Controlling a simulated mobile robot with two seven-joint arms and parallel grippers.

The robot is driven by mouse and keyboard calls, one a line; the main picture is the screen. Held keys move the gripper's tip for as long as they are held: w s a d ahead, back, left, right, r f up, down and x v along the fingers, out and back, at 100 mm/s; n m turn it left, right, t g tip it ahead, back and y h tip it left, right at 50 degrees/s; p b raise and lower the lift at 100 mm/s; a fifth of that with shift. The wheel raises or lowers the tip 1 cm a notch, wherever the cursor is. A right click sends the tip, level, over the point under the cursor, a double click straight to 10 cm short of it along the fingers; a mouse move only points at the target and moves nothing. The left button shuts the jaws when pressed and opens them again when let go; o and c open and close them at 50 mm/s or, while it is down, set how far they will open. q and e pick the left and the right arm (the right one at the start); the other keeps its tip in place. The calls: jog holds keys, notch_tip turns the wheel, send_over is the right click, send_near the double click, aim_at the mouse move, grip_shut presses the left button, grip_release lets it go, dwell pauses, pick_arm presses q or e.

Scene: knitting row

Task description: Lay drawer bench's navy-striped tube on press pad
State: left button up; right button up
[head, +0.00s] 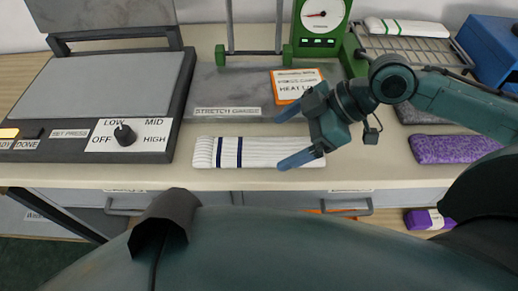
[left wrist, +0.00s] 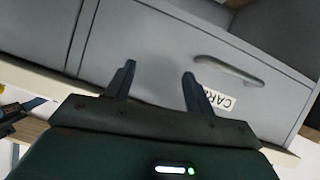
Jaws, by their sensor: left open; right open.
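A white ribbed tube with navy stripes (head: 230,152) lies flat on the bench top near its front edge in the head view. The grey press pad (head: 95,85) is at the left, bare on the set press. My right gripper (head: 288,136) is open above the right end of the tube, its blue fingers apart; whether it touches the tube I cannot tell. My left gripper (left wrist: 160,82) shows in the left wrist view, open and empty, in front of a grey drawer front (left wrist: 165,50). The left gripper is out of the head view.
A stretch gauge (head: 228,92) with an orange-edged card (head: 297,83) stands behind the tube. A green dial device (head: 320,20) is behind it. A wire rack (head: 410,48) holds a green-striped white tube (head: 405,27). A purple tube (head: 455,148) lies right. The press dial (head: 124,135) fronts the pad.

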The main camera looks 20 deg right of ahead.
aim_at(260, 149)
jog(key=shift+w+x, duration=0.2)
jog(key=shift+x, duration=1.35)
jog(key=shift+w+x, duration=0.2)
jog(key=shift+x, duration=1.3)
jog(key=shift+c, duration=0.2)
jog(key=c, duration=1)
